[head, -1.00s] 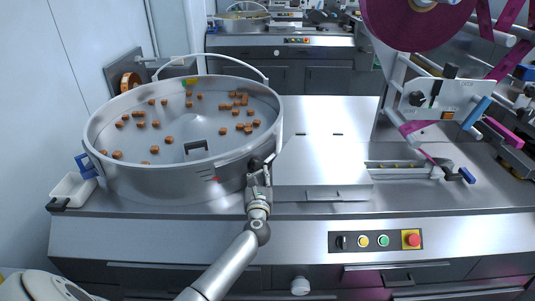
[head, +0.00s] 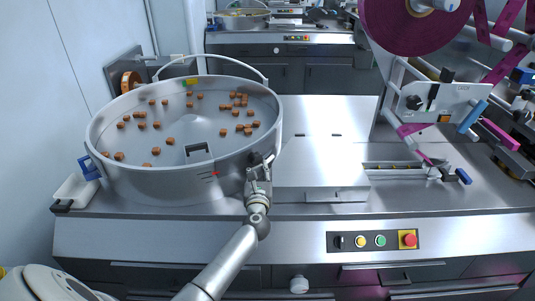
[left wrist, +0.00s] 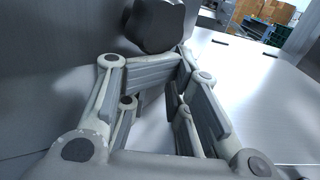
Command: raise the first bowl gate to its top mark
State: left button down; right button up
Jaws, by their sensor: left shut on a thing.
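The round steel bowl (head: 140,180) stands at the left of the bench with several brown pieces in it. A small upright gate plate (head: 198,153) with an opening shows inside its near wall. A red pointer (head: 214,173) sits beside short dark scale lines on the bowl's outside, near the upper lines; the exact mark is too small to tell. My left gripper (head: 259,172) is at the bowl's right front side, shut on the dark gate knob (head: 254,157). The knob (left wrist: 155,24) shows just beyond the fingers in the left wrist view. My right gripper is out of view.
A flat steel cover (head: 322,165) lies right of the bowl. A purple film reel (head: 410,25) hangs at the upper right. The button panel (head: 374,240) is on the bench front. A white tray (head: 75,190) sits left of the bowl.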

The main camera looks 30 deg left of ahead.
pick_arm(q)
jog(key=shift+s+a+r, duration=0.15)
jog(key=shift+a+r, duration=0.1)
jog(key=shift+a, duration=0.45)
notch_tip(320, 180, down, 3)
jog(key=b, duration=0.3)
jog(key=shift+s+d+f+p, duration=0.15)
jog(key=shift+s+p, duration=0.05)
jog(key=shift+s, duration=0.15)
jog(key=shift+s+d+f+p, duration=0.1)
jog(key=shift+s+d+p, duration=0.1)
jog(key=shift+s, duration=0.1)
jog(key=shift+p+v, duration=0.45)
jog(key=shift+v, duration=2.75)
jog(key=shift+w+d, duration=0.1)
jog(key=shift+w, duration=0.05)
